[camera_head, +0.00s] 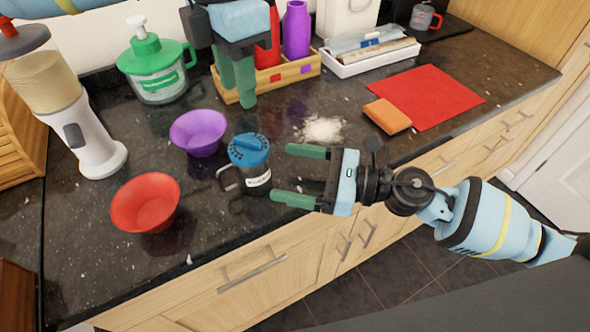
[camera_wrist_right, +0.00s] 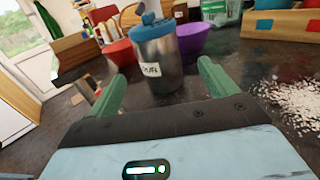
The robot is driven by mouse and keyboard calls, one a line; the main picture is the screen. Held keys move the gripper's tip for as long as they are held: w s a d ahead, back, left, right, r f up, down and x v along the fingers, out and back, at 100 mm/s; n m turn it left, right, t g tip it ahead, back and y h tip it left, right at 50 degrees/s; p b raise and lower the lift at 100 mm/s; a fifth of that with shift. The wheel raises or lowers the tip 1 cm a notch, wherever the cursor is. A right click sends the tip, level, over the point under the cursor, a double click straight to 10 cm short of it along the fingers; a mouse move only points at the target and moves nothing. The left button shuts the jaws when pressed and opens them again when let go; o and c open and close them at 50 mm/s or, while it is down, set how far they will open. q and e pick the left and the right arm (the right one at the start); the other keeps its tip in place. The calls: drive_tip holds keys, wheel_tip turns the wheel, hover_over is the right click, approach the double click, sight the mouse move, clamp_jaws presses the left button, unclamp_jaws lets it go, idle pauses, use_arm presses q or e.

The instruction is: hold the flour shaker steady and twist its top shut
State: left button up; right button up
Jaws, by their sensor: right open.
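The flour shaker (camera_head: 257,181) stands upright on the dark granite counter, with a metal body, a handle on its left and a white label. Its blue perforated top (camera_head: 249,149) sits on it; I cannot tell how tightly. The shaker also shows in the right wrist view (camera_wrist_right: 158,66), straight ahead between the green fingers. My right gripper (camera_head: 281,173) is open and empty just right of the shaker, its fingers pointing at it. My left gripper (camera_head: 238,92) hangs fingers down over the back of the counter, away from the shaker; its finger gap is unclear.
A purple bowl (camera_head: 198,132) and a red bowl (camera_head: 145,203) stand left of the shaker. Spilled flour (camera_head: 321,129) lies behind the right gripper. A wooden crate (camera_head: 291,74) with bottles is at the back. An orange sponge (camera_head: 387,116) lies by a red mat (camera_head: 431,96).

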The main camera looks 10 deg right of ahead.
sight(247, 140)
drive_tip(key=shift+x, duration=3.95)
drive_tip(key=c, duration=1.1)
use_arm(q)
drive_tip(key=shift+c, duration=0.7)
use_arm(e)
drive_tip(key=shift+c, duration=0.4)
use_arm(q)
wheel_tip(247, 140, up, 3)
drive_tip(key=m, duration=1.1)
drive_tip(key=shift+f, duration=0.2)
wheel_tip(247, 140, down, 12)
